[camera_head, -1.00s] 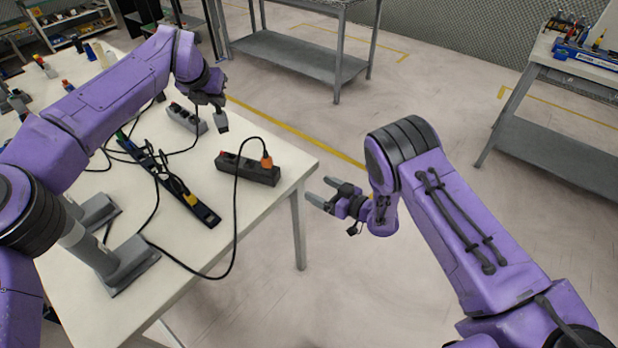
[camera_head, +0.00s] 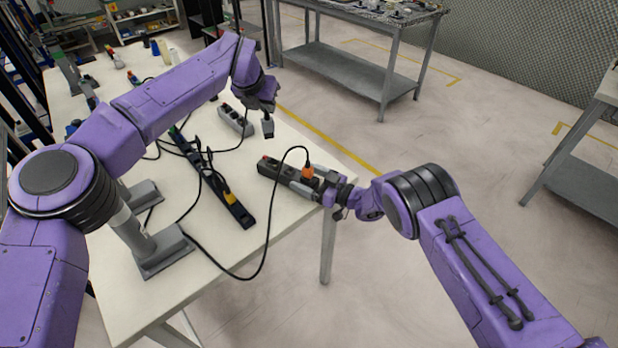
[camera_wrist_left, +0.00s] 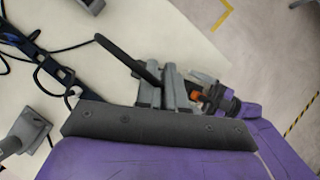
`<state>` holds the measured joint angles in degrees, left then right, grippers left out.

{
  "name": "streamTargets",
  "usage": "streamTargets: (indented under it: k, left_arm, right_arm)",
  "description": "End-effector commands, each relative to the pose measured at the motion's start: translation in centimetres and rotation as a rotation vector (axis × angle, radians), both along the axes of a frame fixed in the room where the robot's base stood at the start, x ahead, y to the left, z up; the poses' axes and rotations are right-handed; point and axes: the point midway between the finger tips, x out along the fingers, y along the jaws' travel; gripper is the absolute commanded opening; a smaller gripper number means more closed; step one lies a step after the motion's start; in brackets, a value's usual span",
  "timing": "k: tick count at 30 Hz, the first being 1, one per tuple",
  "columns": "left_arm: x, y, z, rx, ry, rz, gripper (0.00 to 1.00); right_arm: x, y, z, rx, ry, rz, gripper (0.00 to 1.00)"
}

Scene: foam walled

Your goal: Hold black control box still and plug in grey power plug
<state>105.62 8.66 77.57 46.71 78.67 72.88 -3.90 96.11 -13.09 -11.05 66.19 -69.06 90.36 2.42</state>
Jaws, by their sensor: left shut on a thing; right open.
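The black control box (camera_head: 274,169) lies near the table's right edge in the head view. An orange plug (camera_head: 307,172) with a black cable is in its right end. My left gripper (camera_head: 267,112) is above and behind the box, shut on the grey power plug (camera_head: 268,129), which hangs clear of the box. In the left wrist view, the fingers (camera_wrist_left: 166,90) hide most of the plug, and the dark box (camera_wrist_left: 125,57) shows behind them. My right gripper (camera_head: 318,181) is open at the box's right end. I cannot tell whether its fingers touch the box.
A grey socket block (camera_head: 234,120) stands behind the box. A long black power strip (camera_head: 223,187) with a yellow plug (camera_head: 230,197) lies left of it. A black cable loops over the front of the table (camera_head: 205,285). Grey stands (camera_head: 163,252) are at the front left.

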Motion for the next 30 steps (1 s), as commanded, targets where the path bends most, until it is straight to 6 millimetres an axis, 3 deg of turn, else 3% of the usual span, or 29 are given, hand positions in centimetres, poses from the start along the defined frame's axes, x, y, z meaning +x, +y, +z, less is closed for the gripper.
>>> streamTargets:
  k: [8,11,14,15,30]
  left_arm:
    - [0.01,0.07,0.03,0.000,0.000,0.001,0.00]
    - [0.01,0.05,0.03,-0.001,0.000,0.001,0.00]
    - [0.01,0.04,0.03,0.000,0.000,0.000,0.00]
    - [0.00,0.03,0.03,0.000,0.000,0.000,0.00]
    - [0.01,0.02,0.02,0.000,0.000,0.000,0.00]
  right_arm:
    - [0.18,0.30,0.00,-0.001,0.000,0.001,0.83]
    - [0.18,0.28,0.00,-0.001,0.000,0.000,0.57]
    - [0.17,0.26,-0.01,-0.001,0.000,0.000,0.24]
    - [0.18,0.24,0.00,-0.001,0.000,0.000,0.19]
    - [0.17,0.21,0.00,-0.001,0.000,0.000,0.19]
